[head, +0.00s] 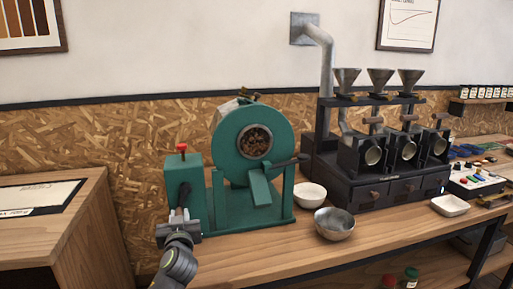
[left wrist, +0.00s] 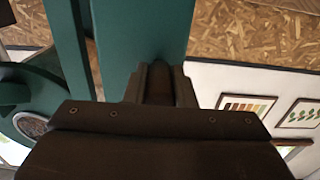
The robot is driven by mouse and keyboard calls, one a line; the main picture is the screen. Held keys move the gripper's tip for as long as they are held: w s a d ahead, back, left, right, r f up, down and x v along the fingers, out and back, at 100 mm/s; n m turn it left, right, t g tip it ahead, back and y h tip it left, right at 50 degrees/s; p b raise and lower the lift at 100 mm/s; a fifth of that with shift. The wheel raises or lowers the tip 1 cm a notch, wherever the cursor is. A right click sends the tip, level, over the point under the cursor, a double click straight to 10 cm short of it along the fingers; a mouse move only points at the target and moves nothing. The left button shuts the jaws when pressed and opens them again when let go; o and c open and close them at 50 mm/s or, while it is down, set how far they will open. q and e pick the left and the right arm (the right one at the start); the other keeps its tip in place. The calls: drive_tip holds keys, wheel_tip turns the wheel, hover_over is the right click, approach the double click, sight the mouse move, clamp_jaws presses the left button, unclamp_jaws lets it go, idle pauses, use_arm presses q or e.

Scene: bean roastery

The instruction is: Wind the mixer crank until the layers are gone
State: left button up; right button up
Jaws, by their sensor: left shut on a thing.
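The green mixer (head: 226,128) stands on the wooden bench, with a round drum and a green box (head: 176,175) at its left. The drum's round window (head: 257,141) shows brown beans; I cannot tell whether they lie in layers. The dark crank (head: 184,194) is on the front of the green box. My left gripper (head: 179,222) is at the crank's lower end, shut on its handle. In the left wrist view, the dark round handle (left wrist: 160,88) sits between the two fingers, in front of the green box (left wrist: 145,35). My right gripper is out of view.
A white bowl (head: 310,194) and a metal bowl (head: 334,224) stand right of the mixer. A black sample roaster (head: 385,185) with funnels is behind them. A red knob (head: 182,148) tops the green box. A wooden cabinet (head: 85,245) stands at the left.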

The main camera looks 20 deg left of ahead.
use_arm(q)
drive_tip(key=shift+w+d+r, duration=0.1)
drive_tip(key=shift+w+d, duration=0.1)
drive_tip(key=shift+d, duration=0.05)
drive_tip(key=shift+w+d+b, duration=0.35)
drive_tip(key=shift+d, duration=0.2)
drive_tip(key=shift+w+d+b, duration=0.3)
drive_tip(key=shift+d+b, duration=0.05)
drive_tip(key=shift+d, duration=0.15)
drive_tip(key=shift+w+d, duration=0.1)
